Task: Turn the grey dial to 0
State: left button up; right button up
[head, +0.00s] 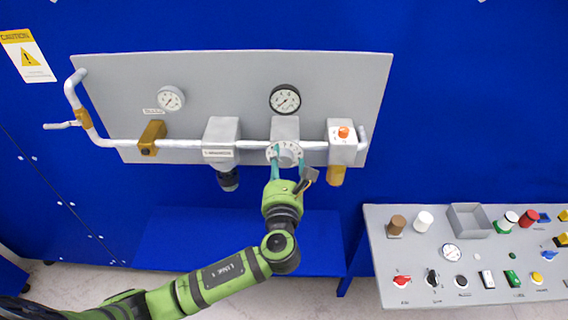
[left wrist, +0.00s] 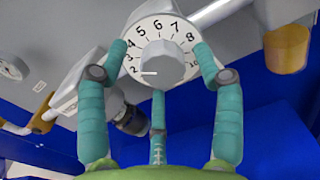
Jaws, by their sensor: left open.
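The grey dial (head: 287,153) is on the pipe that crosses the wall panel. In the left wrist view, the dial's grey knob (left wrist: 162,66) sits in front of a white disc numbered around its rim. A white line on the knob points left, toward the 2. My left gripper (head: 287,164) is at the dial with its teal fingers open. In the left wrist view, one finger is on each side of the disc and a third is below it. I cannot tell whether they touch it. My right gripper is in neither view.
Two gauges (head: 285,99) (head: 171,98) are on the grey panel (head: 230,70). A valve box with an orange button (head: 343,132) is close on the dial's right, and a grey box (head: 221,131) is on its left. A control desk (head: 385,227) stands at lower right.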

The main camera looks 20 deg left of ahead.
pick_arm(q)
jog(key=c, duration=1.1)
jog(key=shift+c, duration=0.2)
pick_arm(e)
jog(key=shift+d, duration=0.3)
pick_arm(q)
jog(key=shift+r, duration=0.1)
